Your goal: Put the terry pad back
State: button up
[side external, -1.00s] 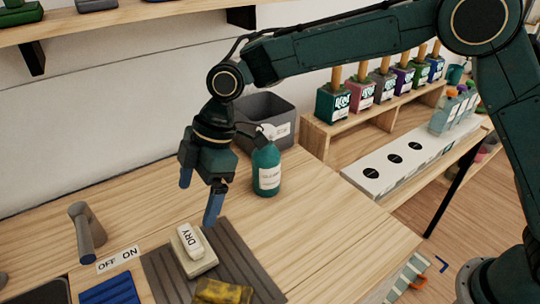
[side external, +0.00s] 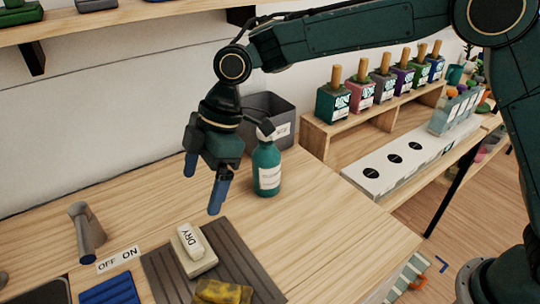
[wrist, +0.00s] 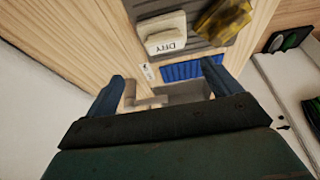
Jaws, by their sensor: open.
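A cream pad with a white grip marked DRY (side external: 196,262) rests on a dark grey ribbed mat (side external: 232,252); I take it for the terry pad. It also shows at the top of the wrist view (wrist: 165,30). My gripper (side external: 203,182) is open and empty, pointing down above the wooden counter, higher than the pad and apart from it. In the wrist view both blue fingers of my gripper (wrist: 163,85) are spread, with the pad beyond them.
A yellow sponge (side external: 222,292) lies on the mat beside the pad. A blue ribbed mat (side external: 110,291), a grey tap (side external: 86,230) and an OFF ON label (side external: 117,260) are left of it. A teal bottle (side external: 267,168) and grey bin (side external: 268,108) stand behind my gripper.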

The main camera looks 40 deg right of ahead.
jog(key=s+d+r+m+t, duration=0.1)
jog(key=s+d+r+m, duration=0.25)
jog(key=d, duration=0.35)
jog(key=s+d+r+m+t+h, duration=0.1)
jog(key=s+d+r+m, duration=0.1)
jog(key=d+r, duration=0.35)
jog(key=s+d+r+m+t, duration=0.2)
jog(key=s+d+r+m, duration=0.1)
jog(key=d, duration=0.5)
jog(key=s+d+f+m+t+h, duration=0.1)
jog(key=s+d+f+m+h, duration=0.2)
jog(key=s+d+m, duration=0.6)
jog(key=s+d, duration=0.5)
jog(key=s, duration=0.3)
jog(key=shift+s+d+f+t, duration=0.15)
jog(key=shift+s+f+t, duration=0.05)
jog(key=shift+s+t, duration=0.15)
